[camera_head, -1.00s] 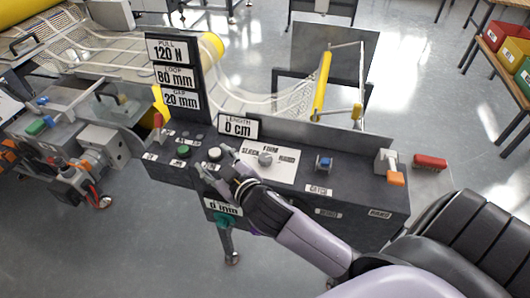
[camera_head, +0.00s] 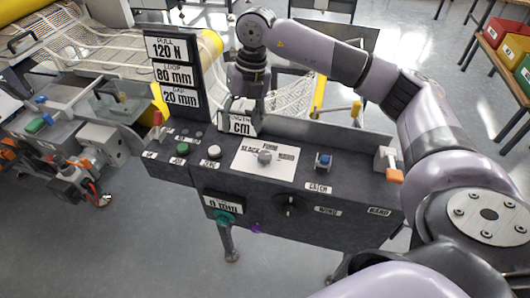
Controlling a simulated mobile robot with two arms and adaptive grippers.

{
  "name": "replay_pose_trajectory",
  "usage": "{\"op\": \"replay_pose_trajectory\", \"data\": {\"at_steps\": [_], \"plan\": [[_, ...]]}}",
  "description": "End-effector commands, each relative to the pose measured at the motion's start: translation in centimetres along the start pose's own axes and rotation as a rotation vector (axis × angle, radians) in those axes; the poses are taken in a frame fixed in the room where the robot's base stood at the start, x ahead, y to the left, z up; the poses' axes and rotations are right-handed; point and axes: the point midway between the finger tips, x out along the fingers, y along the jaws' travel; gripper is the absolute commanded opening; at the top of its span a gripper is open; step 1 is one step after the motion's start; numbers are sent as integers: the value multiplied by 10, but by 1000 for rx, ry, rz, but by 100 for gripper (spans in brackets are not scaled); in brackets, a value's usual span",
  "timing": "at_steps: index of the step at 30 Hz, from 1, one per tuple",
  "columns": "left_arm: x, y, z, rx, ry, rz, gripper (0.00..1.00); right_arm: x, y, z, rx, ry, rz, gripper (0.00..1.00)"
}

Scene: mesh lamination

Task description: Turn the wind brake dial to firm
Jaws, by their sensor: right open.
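The dial (camera_head: 265,157) is a grey knob on a white plate (camera_head: 249,167) on top of the dark console. The plate reads slack at left, firm at the top and a partly unclear word at right. I cannot tell which word the knob points to. My right gripper (camera_head: 246,104) hangs down at the back of the console, behind the length sign (camera_head: 241,124), apart from the dial. It is open; its fingertips are largely hidden by the sign. My left gripper is not in view.
Green (camera_head: 182,148) and white (camera_head: 214,153) buttons lie left of the dial, a blue switch (camera_head: 323,160) right. A black knob (camera_head: 290,204) is on the console's front. The tall readout post (camera_head: 176,75) stands left of my right gripper. An orange-tipped lever (camera_head: 390,172) is at right.

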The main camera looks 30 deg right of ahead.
Motion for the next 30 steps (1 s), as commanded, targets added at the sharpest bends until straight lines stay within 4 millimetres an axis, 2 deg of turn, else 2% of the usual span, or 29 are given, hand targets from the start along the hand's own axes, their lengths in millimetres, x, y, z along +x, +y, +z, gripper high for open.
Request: {"op": "replay_pose_trajectory", "data": {"at_steps": [1,3,6,8,14,24,30], "plan": [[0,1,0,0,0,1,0,-13,-22,6,41,-13,-72,53],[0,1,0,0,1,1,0,-24,-43,9,87,-20,-147,53],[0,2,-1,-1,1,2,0,-30,-58,10,118,-21,-197,53],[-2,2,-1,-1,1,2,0,-28,-61,10,122,-20,-205,53],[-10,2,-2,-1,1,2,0,1,-66,9,120,-15,-205,53],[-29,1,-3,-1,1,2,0,75,-80,9,118,-14,-201,53],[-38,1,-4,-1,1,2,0,112,-87,9,117,-16,-201,53]]}}
